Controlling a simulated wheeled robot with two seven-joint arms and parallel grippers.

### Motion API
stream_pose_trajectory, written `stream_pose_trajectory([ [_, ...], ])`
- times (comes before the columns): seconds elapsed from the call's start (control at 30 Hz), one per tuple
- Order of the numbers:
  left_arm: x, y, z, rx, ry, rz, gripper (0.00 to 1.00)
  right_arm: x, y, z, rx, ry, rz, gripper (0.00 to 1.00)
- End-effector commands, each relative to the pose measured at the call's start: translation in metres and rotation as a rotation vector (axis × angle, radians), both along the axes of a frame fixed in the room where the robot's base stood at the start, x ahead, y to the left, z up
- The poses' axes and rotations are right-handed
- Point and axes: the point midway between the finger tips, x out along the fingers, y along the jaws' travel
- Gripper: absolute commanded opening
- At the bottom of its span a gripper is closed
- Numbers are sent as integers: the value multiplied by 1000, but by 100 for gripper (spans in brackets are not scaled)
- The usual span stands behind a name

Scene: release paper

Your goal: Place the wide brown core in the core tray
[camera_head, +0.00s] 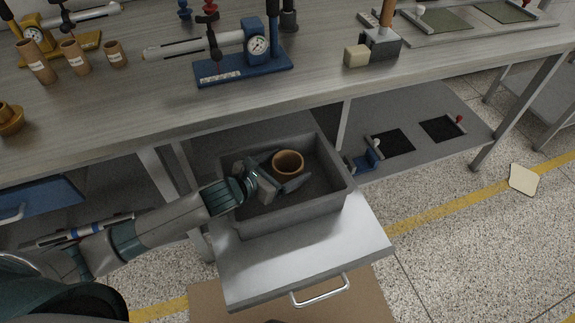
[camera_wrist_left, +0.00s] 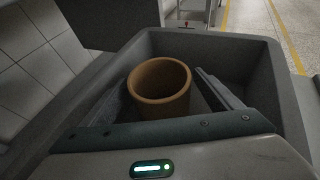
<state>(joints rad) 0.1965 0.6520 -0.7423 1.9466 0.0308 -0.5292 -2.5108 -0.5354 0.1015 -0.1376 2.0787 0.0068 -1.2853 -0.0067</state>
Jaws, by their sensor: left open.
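The wide brown core (camera_head: 287,165) is a short hollow cylinder standing upright inside the grey core tray (camera_head: 346,195). In the left wrist view the core (camera_wrist_left: 159,95) shows its open top, and the tray wall (camera_wrist_left: 215,42) rises behind it. My left gripper (camera_head: 282,176) reaches down into the tray from the left. Its fingers are open, one on either side of the core. In the left wrist view a gap shows between the right finger (camera_wrist_left: 222,92) and the core. Contact on the left side is hard to tell. My right gripper is not in view.
Several narrow brown cores (camera_head: 76,57) and a blue gauge stand (camera_head: 243,68) are on the bench.

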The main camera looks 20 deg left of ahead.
Motion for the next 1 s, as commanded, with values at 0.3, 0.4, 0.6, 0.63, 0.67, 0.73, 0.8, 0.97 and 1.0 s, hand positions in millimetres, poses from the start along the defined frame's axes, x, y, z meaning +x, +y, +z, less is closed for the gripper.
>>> stream_pose_trajectory([
  [0.3,-36,21,16,4,1,-1,84,5,0,-3,1,-7,1,31],
  [0.4,-51,29,23,2,1,-2,84,3,0,-8,-1,2,1,31],
  [0.6,-78,43,35,3,2,0,84,2,0,-11,0,4,1,31],
  [0.63,-80,45,37,2,2,0,84,2,0,-11,0,3,1,31],
  [0.67,-83,46,38,1,3,0,84,2,0,-11,0,3,1,31],
  [0.73,-88,49,41,2,1,1,84,2,0,-11,0,2,1,31],
  [0.8,-91,51,43,2,0,1,84,2,0,-11,0,2,1,31],
  [0.97,-93,52,44,0,0,1,84,2,0,-10,1,1,1,31],
  [1.0,-93,52,44,0,0,1,84,2,0,-10,1,1,1,31],
])
